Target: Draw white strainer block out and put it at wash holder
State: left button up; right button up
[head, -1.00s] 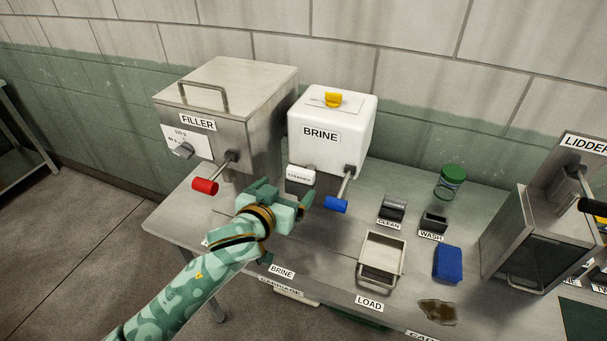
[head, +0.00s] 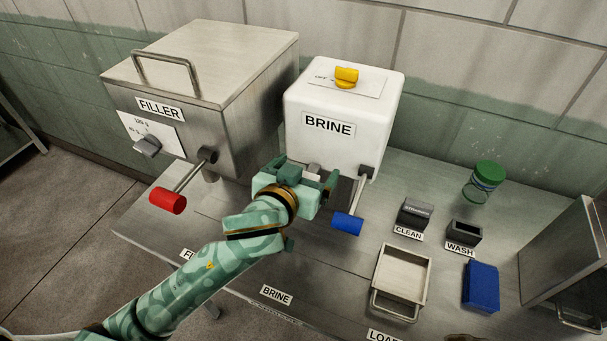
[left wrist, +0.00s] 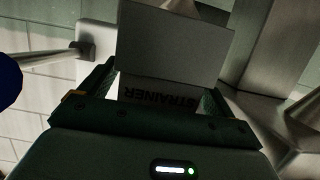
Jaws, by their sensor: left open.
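The white strainer block (left wrist: 146,88) shows in the left wrist view between my left jaws, its STRAINER lettering upside down. In the head view it is mostly hidden behind my left gripper (head: 304,173), at the lower front of the white BRINE box (head: 370,105). My left gripper is open, with one finger on each side of the block; I cannot tell whether they touch it. The WASH holder (head: 464,232) is a small dark box with an empty-looking slot, to the right. My right gripper is not in view.
A blue-handled lever (head: 347,223) is just right of my left gripper. The FILLER (head: 200,80) with its red handle (head: 168,201) is left. A dark block sits in the CLEAN holder (head: 413,219). A metal tray (head: 426,285), blue sponge (head: 481,286) and green-lidded jar (head: 484,180) stand right.

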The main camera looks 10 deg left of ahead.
pick_arm(q)
jog(key=shift+s+r, duration=0.2)
jog(key=shift+s, duration=0.25)
jog(key=c, duration=1)
jog(key=shift+c, duration=0.4)
jog(key=shift+r, duration=0.2)
notch_tip(320, 180, up, 10)
jog(key=p, duration=0.3)
jog(key=shift+f, duration=0.2)
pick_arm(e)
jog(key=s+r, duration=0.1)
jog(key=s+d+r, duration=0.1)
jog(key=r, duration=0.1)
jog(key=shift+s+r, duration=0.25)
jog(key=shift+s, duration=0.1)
